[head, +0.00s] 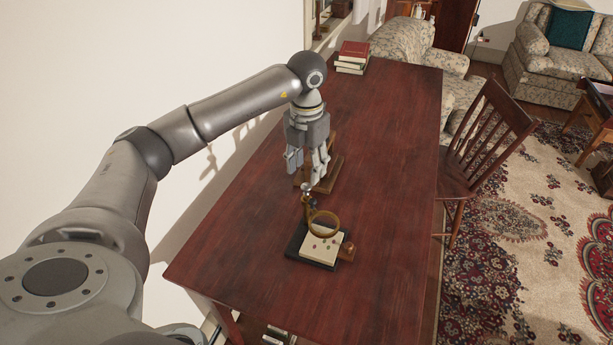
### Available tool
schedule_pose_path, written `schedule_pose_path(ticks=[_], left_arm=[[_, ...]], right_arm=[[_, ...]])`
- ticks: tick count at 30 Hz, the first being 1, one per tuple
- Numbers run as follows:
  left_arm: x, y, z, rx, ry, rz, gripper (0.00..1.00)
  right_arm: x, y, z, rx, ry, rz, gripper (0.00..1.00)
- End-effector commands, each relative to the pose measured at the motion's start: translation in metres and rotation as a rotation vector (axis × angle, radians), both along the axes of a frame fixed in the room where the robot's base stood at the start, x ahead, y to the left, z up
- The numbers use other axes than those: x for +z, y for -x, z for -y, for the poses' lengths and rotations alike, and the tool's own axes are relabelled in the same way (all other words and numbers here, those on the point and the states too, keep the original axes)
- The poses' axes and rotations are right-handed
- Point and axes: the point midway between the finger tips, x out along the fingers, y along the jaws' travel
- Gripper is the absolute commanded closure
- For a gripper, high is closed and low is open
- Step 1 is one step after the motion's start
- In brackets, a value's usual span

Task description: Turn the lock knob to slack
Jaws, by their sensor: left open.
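A magnifier stand has a black base (300,243) on the red-brown table. Its brass ring (323,234) is held over a pale card with small dark marks. A short jointed post rises behind the ring, with a small pale knob-like part (306,187) near its top; I cannot tell for sure that this is the lock knob, nor how it is turned. My left gripper (307,173) points down just above and behind this part, fingers apart and empty. Whether a finger touches it I cannot tell. My right gripper is out of view.
A brown wooden object (333,172) lies behind my left gripper, partly hidden. Stacked books (352,57) stand at the table's far end. The table's right half is clear; a wooden chair (487,140) stands beside it.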

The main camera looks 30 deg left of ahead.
Motion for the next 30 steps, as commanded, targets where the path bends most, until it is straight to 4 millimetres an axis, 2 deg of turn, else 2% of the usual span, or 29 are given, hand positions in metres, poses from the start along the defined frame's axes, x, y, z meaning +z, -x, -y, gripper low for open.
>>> schedule_pose_path(ticks=[1,6,12,30], left_arm=[[0.013,-0.001,0.000,0.000,0.000,0.005,0.54],[0.047,-0.001,0.000,0.000,0.001,0.004,0.54],[0.070,0.000,0.000,0.001,0.000,0.001,0.54],[0.074,0.000,0.000,0.001,0.000,-0.001,0.54]], right_arm=[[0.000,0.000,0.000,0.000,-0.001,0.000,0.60],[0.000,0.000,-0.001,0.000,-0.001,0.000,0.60],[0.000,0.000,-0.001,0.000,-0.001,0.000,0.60],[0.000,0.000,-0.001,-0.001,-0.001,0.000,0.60]])
